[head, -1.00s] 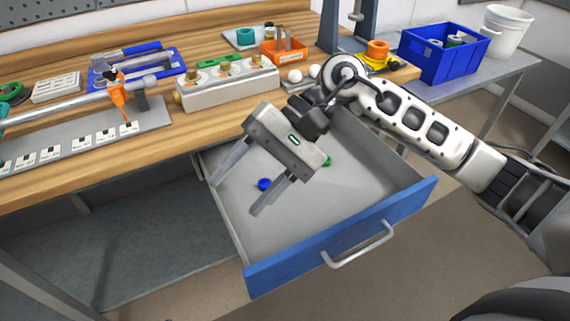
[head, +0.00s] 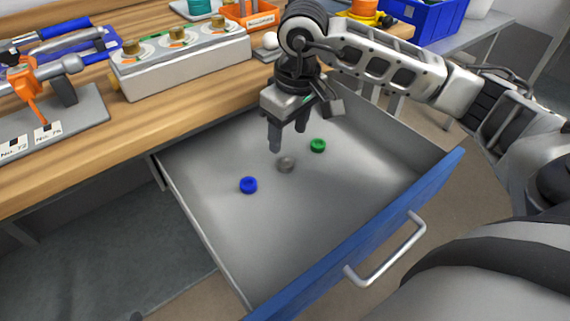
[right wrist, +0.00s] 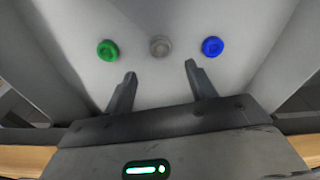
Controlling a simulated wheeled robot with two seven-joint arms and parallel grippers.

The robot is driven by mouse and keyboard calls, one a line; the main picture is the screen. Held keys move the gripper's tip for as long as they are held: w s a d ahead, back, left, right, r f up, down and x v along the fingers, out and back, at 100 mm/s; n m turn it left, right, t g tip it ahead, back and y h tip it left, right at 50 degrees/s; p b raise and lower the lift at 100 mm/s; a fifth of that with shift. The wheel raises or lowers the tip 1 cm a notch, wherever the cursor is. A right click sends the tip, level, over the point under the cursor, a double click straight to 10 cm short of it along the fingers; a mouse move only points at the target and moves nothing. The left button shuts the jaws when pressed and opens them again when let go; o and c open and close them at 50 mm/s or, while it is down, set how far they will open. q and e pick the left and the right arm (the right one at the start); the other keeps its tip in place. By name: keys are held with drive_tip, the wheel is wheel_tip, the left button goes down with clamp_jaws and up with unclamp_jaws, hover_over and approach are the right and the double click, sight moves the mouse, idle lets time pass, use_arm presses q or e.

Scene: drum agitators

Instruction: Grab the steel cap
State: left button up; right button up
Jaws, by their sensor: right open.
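The steel cap (head: 286,164) is a small grey disc on the floor of the open drawer, between a blue cap (head: 249,185) and a green cap (head: 318,145). In the right wrist view the steel cap (right wrist: 160,46) lies beyond the fingertips, roughly centred between them. My right gripper (head: 288,142) points down into the drawer, open and empty, just behind the steel cap in the head view. It also shows in the right wrist view (right wrist: 160,72). My left gripper is in neither view.
The drawer (head: 218,240) stands pulled out, with a blue front (head: 370,240) and a metal handle (head: 388,254). Its walls surround the caps. The wooden bench (head: 130,125) above carries a grey block with brass fittings (head: 180,62) and tools. The drawer's front part is clear.

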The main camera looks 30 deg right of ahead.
sight(286, 162)
drive_tip(key=shift+w+a+f, duration=0.1)
drive_tip(key=shift+f, duration=1.7)
drive_tip(key=shift+w+f, duration=0.1)
drive_tip(key=shift+f, duration=1.65)
drive_tip(key=c, duration=1.1)
